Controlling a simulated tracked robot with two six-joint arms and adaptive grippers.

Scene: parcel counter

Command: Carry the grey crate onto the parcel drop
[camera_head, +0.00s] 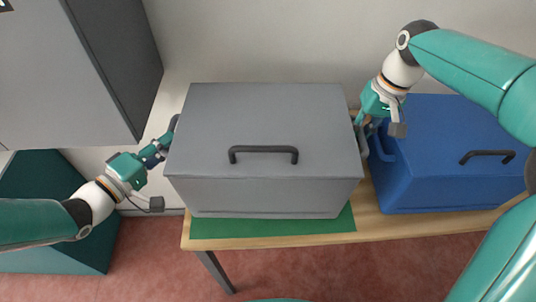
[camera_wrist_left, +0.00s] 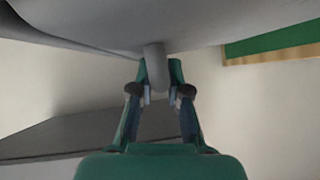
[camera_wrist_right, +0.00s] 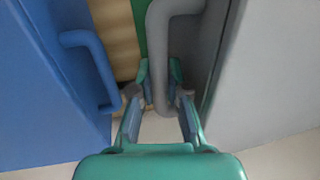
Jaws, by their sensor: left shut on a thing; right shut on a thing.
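The grey crate (camera_head: 262,195), lidded and with a dark top handle, looks level above a green mat (camera_head: 270,228) on a wooden table. The green mat looks like the parcel drop. My left gripper (camera_head: 165,145) is shut on the crate's left side handle, and the left wrist view shows this handle (camera_wrist_left: 155,68) between the fingers. My right gripper (camera_head: 362,130) is shut on the right side handle (camera_wrist_right: 160,60), at the narrow space beside a blue crate. Most of the mat is hidden under the grey crate; I cannot tell whether they touch.
The blue crate (camera_head: 440,195) stands on the right of the wooden table (camera_head: 390,228), close to the grey crate and my right gripper. A grey cabinet (camera_head: 60,70) is at the upper left, with a dark teal box (camera_head: 60,180) below it. A wall is behind.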

